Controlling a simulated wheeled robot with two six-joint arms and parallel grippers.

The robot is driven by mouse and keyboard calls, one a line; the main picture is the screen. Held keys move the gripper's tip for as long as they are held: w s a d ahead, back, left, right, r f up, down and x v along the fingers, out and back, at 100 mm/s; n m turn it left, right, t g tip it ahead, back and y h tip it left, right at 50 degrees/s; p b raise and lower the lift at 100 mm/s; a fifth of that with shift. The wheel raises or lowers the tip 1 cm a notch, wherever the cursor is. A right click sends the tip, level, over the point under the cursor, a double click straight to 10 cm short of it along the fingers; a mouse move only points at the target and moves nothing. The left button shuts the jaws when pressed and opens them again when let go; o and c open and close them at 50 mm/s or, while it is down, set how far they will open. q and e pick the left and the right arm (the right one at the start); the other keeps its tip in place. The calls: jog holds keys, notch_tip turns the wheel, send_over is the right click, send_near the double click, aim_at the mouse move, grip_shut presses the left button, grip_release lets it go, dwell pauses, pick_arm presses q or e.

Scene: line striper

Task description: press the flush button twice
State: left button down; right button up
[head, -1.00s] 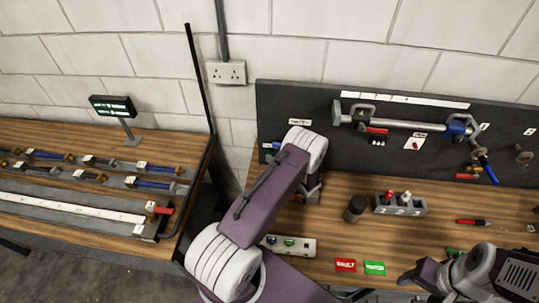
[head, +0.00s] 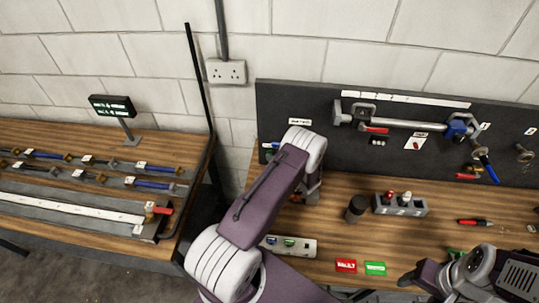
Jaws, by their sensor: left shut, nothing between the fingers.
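My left arm crosses the middle of the head view, its wrist bent down in front of the dark board's left end. My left gripper (head: 308,197) is low over the bench there, shut and mostly hidden behind the wrist. A small red part shows just beside it; I cannot tell whether the gripper touches it. I cannot make out a flush button for certain; the arm may cover it. A pale box with green and blue parts (head: 290,244) lies nearer the front. My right gripper (head: 408,278) is at the lower right, its jaws unclear.
The dark board (head: 420,150) carries a grey pipe with a blue fitting. A dark cylinder (head: 356,208) and a grey holder (head: 402,207) stand on the bench. Red (head: 346,265) and green (head: 375,268) labels lie in front. A small display (head: 113,105) stands on the left bench.

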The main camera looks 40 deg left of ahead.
pick_arm(q)
jog(key=shift+s+d+p, duration=0.35)
jog(key=shift+s+d, duration=0.05)
jog(key=shift+s, duration=0.35)
jog(key=shift+s+d+p, duration=0.35)
jog(key=shift+s+p, duration=0.15)
jog(key=shift+s, duration=0.15)
jog(key=shift+s+d+p, duration=0.3)
jog(key=shift+s+d, duration=0.15)
jog(key=shift+s, duration=0.3)
jog(key=shift+s+d+p, duration=0.25)
jog(key=shift+s+d, duration=0.15)
jog(key=shift+s, duration=0.35)
dwell(0.9)
